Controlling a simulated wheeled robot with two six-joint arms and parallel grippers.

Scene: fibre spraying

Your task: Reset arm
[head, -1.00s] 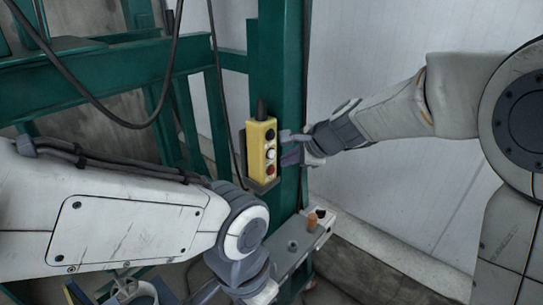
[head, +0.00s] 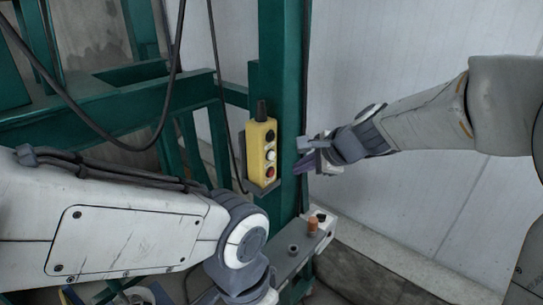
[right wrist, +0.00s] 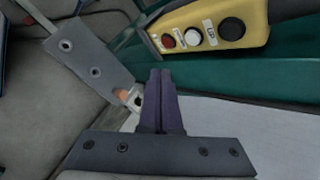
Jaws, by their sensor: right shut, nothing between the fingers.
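My right gripper (head: 305,155) comes in from the right and is beside the green post, apart from the yellow button box. In the right wrist view its two dark purple fingers (right wrist: 160,100) are together with nothing between them. The yellow button box (head: 262,153) hangs on the green post and has black, white and red buttons; it also shows at the top of the right wrist view (right wrist: 215,28). My left arm reaches in from the left, low in the head view. Its gripper's fingers cannot be made out at the bottom edge.
The green post (head: 283,75) and frame fill the left and middle. A grey ledge (head: 300,256) with an orange knob (head: 313,225) juts out below the box. A black cable (head: 165,110) loops at the upper left. The pale wall at right is clear.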

